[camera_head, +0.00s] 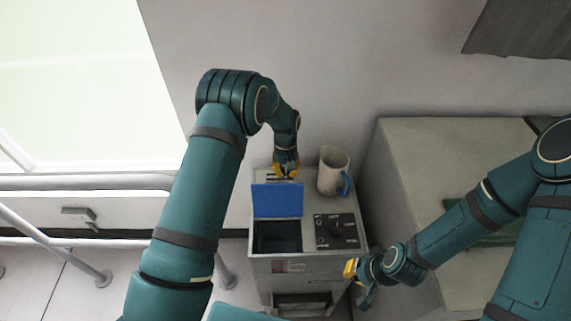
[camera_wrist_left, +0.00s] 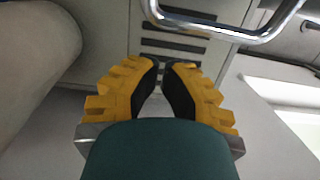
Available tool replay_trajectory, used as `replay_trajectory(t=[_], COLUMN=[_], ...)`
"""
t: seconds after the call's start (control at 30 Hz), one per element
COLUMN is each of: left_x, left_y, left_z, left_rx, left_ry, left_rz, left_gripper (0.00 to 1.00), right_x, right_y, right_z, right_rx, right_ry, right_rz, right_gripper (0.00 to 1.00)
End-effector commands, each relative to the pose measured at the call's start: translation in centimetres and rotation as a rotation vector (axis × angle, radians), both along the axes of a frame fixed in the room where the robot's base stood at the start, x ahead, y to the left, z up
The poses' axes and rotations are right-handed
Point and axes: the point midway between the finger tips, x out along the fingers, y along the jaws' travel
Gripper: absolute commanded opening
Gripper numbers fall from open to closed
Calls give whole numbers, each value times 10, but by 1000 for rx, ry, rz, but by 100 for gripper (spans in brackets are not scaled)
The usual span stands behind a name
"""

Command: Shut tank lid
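The tank lid (camera_head: 277,200) is a blue panel standing raised at the back of the tank's dark opening (camera_head: 277,239), on top of a grey machine (camera_head: 308,264). My left gripper (camera_head: 285,172) is just behind the lid's upper edge, pointing down; whether it touches the lid is hidden. In the left wrist view its yellow-padded fingers (camera_wrist_left: 162,72) have their tips nearly together, with nothing seen between them. My right gripper (camera_head: 356,281) is at the machine's front right, with its fingers apart and empty.
A beige mug (camera_head: 333,171) with a blue handle stands right of the lid, near a dark dial panel (camera_head: 336,231). A grey cabinet (camera_head: 410,160) stands to the right. The left wrist view shows dark slots (camera_wrist_left: 172,46) and a shiny metal bar (camera_wrist_left: 215,33).

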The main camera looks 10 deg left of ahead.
Motion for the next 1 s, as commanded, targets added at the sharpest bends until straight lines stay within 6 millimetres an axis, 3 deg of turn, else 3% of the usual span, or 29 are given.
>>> replay_trajectory(t=[0.3,1.0], left_x=[-20,-23], left_y=[-5,-15], left_z=[10,15], left_rx=[1,14], left_ry=[3,-41], left_rz=[1,-1], left_gripper=[0,0], right_x=[0,0], right_y=[0,0], right_z=[0,0], right_rx=[0,0], right_ry=[-1,0], right_rz=[0,0], right_gripper=[0,0])
